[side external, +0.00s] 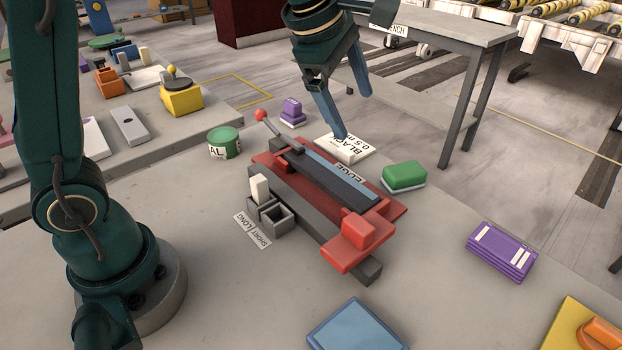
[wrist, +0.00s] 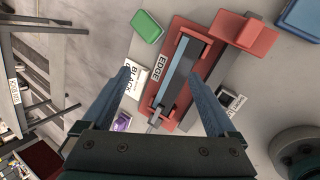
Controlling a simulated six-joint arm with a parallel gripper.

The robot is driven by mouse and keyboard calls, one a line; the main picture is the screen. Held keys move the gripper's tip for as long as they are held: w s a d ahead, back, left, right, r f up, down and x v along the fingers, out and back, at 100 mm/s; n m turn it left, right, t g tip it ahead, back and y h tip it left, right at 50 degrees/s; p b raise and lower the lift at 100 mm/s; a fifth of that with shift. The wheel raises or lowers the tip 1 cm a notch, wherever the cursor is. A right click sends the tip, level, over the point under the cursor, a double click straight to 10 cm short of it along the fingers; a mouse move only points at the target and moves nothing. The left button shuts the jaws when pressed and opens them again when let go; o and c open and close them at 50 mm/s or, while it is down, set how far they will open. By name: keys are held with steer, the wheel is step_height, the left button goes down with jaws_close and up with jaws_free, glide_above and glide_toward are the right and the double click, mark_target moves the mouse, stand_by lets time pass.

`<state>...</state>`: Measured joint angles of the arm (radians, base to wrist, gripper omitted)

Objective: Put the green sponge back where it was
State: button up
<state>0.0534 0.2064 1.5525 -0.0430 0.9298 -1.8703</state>
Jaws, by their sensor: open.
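The green sponge (side external: 404,176), with a pale underside, lies on the stone slab (side external: 420,260) to the right of the red machine with a long dark bar. It also shows in the wrist view (wrist: 147,26), near the top. My gripper (side external: 356,118) is open and empty above the slab, behind the machine and near the white block labelled BLACK (side external: 345,148). In the wrist view my gripper's two blue fingers (wrist: 165,85) are spread wide, with the sponge beyond the left finger and apart from it.
The red machine (side external: 343,252) fills the middle. A green tin (side external: 224,143), a purple stamp-like block (side external: 293,112), a purple stack (side external: 500,252), a blue block (side external: 357,326) and grey holders (side external: 270,213) stand around it. Bare slab lies between sponge and purple stack.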

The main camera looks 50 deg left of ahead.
steer(key=s+a+f+m, duration=0.1)
steer(key=s+m, duration=0.9)
steer(key=s+a+f+m, duration=0.1)
steer(key=s+f+m, duration=0.1)
steer(key=s+m, duration=0.7)
steer(key=shift+s+a+m+y, duration=0.3)
steer(key=shift+s+a+m, duration=0.1)
steer(key=shift+m, duration=0.6)
